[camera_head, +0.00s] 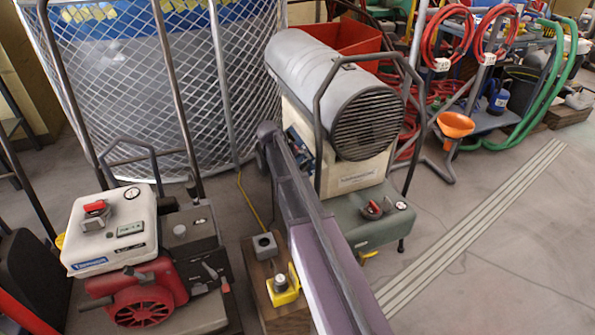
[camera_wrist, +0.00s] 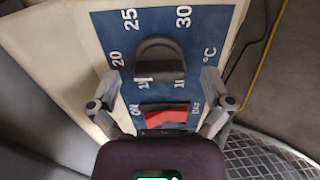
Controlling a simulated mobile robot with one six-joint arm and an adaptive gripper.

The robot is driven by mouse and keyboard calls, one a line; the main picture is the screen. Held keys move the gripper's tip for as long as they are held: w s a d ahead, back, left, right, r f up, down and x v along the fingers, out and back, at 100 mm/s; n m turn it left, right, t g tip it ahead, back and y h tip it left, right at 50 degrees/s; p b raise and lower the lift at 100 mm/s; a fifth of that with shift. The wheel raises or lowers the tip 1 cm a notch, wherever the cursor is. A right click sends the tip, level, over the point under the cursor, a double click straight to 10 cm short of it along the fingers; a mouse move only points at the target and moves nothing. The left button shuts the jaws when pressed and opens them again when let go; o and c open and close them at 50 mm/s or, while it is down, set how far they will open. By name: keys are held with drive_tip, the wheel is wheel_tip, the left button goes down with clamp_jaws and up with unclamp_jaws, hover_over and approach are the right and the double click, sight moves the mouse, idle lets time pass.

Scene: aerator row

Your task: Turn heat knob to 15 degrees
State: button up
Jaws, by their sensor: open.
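The heat knob (camera_wrist: 160,58) is a dark, rounded knob on the heater's blue panel (camera_wrist: 112,22) in the wrist view. Marks 20, 25 and 30 run around it from left to upper right, and small marks show partly at its lower edge. I cannot tell which mark it points to. My gripper (camera_wrist: 160,78) is open, its fingers on the left and right of the knob's lower edge, with gaps to both sides. In the head view the heater (camera_head: 345,90) is a grey cylinder on a cream base; my arm hides part of its blue panel (camera_head: 300,142).
A red rocker switch (camera_wrist: 166,116) marked ON and OFF sits below the knob, between the fingers. In the head view, a grey tubular frame surrounds the heater. A white and red machine (camera_head: 125,240) stands at left; open floor (camera_head: 500,270) lies at right.

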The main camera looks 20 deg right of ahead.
drive_tip(key=shift+d+f, duration=0.25)
drive_tip(key=shift+f, duration=0.1)
